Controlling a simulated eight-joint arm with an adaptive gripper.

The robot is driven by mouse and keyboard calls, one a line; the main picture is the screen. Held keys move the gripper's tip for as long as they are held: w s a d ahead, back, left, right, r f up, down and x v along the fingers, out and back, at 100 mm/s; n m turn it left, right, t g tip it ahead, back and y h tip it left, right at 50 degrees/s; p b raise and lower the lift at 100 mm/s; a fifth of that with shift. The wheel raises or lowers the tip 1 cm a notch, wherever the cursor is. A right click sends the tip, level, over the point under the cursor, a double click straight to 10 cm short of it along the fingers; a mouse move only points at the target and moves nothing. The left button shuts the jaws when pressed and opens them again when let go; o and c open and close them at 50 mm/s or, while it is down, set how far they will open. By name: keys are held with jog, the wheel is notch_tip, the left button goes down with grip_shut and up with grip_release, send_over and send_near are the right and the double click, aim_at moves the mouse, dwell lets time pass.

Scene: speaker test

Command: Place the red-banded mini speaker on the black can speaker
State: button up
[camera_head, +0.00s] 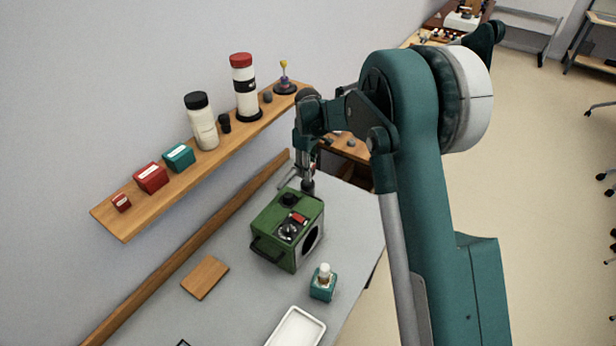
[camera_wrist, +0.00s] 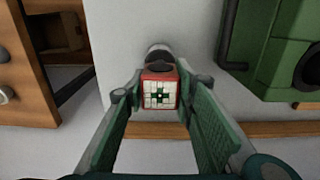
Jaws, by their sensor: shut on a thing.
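In the head view my gripper (camera_head: 309,172) points down behind the green box, and the block is too small to make out. A small dark rounded thing (camera_head: 308,187) shows just below the fingers there. In the wrist view a grey and dark round thing (camera_wrist: 158,52) shows just beyond the block. It may be the black can speaker; I cannot tell whether they touch.
A green box (camera_head: 276,229) with knobs and a red button stands close to my gripper. A teal bottle (camera_head: 323,284), a white tray (camera_head: 296,328) and a wooden block (camera_head: 205,277) lie on the grey table. A wall shelf (camera_head: 127,222) carries boxes and canisters at the left.

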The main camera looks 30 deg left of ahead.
jog(key=shift+f, duration=1.9)
jog(key=shift+f, duration=0.1)
jog(key=o, duration=0.9)
notch_tip(320, 180, up, 12)
jog(key=shift+r, duration=0.15)
